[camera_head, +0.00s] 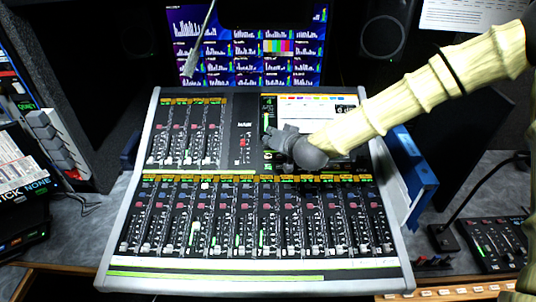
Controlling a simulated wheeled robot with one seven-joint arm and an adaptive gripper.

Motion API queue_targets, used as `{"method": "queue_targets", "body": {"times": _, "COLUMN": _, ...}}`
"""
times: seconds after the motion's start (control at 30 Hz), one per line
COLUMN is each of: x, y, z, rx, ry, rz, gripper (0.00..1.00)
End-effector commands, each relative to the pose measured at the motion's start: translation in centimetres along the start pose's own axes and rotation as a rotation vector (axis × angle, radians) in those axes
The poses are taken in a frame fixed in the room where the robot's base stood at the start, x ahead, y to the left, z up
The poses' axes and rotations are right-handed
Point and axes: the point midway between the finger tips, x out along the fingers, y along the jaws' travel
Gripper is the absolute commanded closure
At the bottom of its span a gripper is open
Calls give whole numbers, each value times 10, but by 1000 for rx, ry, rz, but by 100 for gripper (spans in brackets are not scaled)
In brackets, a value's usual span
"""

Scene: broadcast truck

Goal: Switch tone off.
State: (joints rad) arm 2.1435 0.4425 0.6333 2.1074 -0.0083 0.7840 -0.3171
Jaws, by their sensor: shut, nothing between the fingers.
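A large mixing console (103,270) with a pale frame fills the middle of the view. Its black panels carry rows of faders and small buttons, with orange label strips above them. My gripper (272,145), dark grey and shut, is over the console's upper middle, left of the display screen (318,112). It holds nothing visible. My pale ribbed arm reaches in from the right and hides part of that screen and the controls beneath. I cannot make out which control is marked tone, as the labels are too small. Whether my gripper touches the panel is unclear.
A monitor (245,50) with level meters stands behind the console. A dark speaker (385,28) is at the back right. A blue binder (412,172) stands right of the console, near a small black control box (492,243). A thin grey rod (198,42) hangs before the monitor.

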Motion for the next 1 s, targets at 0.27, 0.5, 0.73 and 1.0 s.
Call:
{"method": "queue_targets", "body": {"times": 0.27, "x": 25, "y": 13, "z": 7, "rx": 7, "ry": -15, "rz": 5, "gripper": 100}}
{"method": "queue_targets", "body": {"times": 0.5, "x": 40, "y": 25, "z": 20, "rx": 7, "ry": -14, "rz": 5, "gripper": 100}}
{"method": "queue_targets", "body": {"times": 0.73, "x": 60, "y": 39, "z": 34, "rx": 8, "ry": -16, "rz": 5, "gripper": 100}}
{"method": "queue_targets", "body": {"times": 1.0, "x": 77, "y": 51, "z": 46, "rx": 6, "ry": -15, "rz": 4, "gripper": 100}}
